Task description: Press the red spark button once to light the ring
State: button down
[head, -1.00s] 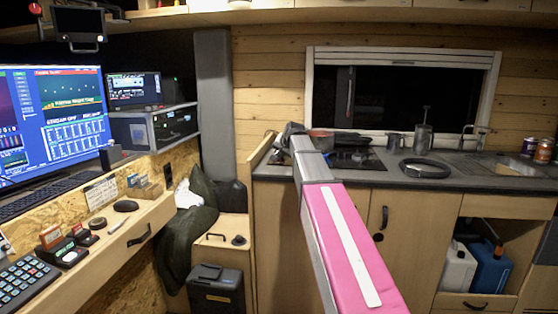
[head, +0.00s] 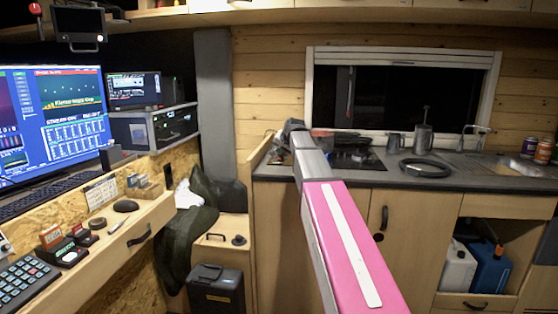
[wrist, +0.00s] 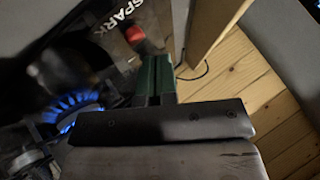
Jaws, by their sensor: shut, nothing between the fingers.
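The red spark button (wrist: 134,36) shows at the top of the wrist view, beside the white word SPARK on a dark panel. My gripper (wrist: 155,60) is shut, with its green fingers together and nothing between them. Its tips appear just below and right of the button, with a small gap in the picture; the depth between them is hard to judge. The burner ring (wrist: 75,104) at the left of the wrist view burns with blue flames. In the head view, the dark hob (head: 358,160) is partly hidden behind my arm.
A wooden post (wrist: 210,30) stands right of my fingers, with plank floor (wrist: 285,90) below. A desk with screens is at left.

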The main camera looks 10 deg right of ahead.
jog(key=shift+r, duration=2.5)
jog(key=shift+s, duration=0.1)
